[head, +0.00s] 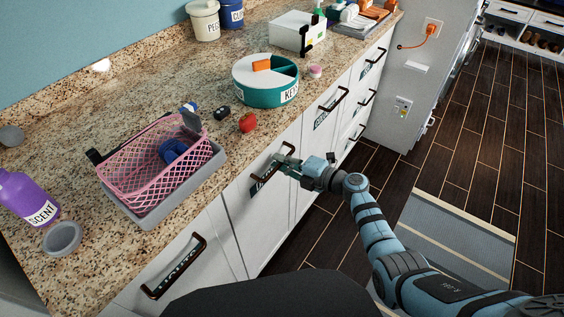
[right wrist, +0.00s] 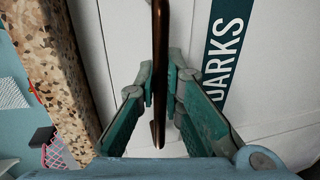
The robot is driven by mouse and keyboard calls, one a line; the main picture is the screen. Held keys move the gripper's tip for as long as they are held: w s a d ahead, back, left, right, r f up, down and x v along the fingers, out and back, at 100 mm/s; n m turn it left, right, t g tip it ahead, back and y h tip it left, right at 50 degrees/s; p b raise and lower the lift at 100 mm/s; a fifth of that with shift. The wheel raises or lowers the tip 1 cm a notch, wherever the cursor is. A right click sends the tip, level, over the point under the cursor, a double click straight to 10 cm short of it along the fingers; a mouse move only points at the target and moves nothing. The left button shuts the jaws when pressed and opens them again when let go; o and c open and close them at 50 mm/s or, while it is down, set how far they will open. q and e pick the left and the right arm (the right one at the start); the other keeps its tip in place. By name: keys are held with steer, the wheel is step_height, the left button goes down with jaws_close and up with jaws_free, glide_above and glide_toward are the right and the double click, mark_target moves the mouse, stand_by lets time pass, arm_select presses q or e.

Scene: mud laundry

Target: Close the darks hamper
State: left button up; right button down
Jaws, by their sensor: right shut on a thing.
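The darks hamper's white front (head: 262,215) is in the cabinet row under the counter in the head view. In the right wrist view its teal DARKS label (right wrist: 222,45) sits right of its dark bronze bar handle (right wrist: 160,50). My right gripper (head: 284,161) is at this handle, and its teal fingers (right wrist: 162,92) are closed around the bar, one on each side. The front looks near the line of its neighbours; I cannot tell whether a small gap is left. My left gripper is out of view.
The granite counter (head: 100,125) carries a pink basket (head: 125,180) on a grey tray, a purple SCENT bottle (head: 25,195), a teal KEYS tub (head: 255,97) and a red item (head: 248,122). Another handled front (head: 175,265) is nearer. Dark floor (head: 400,175) and a striped rug (head: 450,235) lie right.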

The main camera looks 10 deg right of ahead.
steer(key=shift+w+r, duration=0.1)
steer(key=shift+r, duration=0.05)
steer(key=c, duration=1.7)
jaws_free()
steer(key=shift+w+a, duration=0.1)
steer(key=shift+a, duration=0.05)
steer(key=v, duration=1.2)
steer(key=shift+w, duration=0.1)
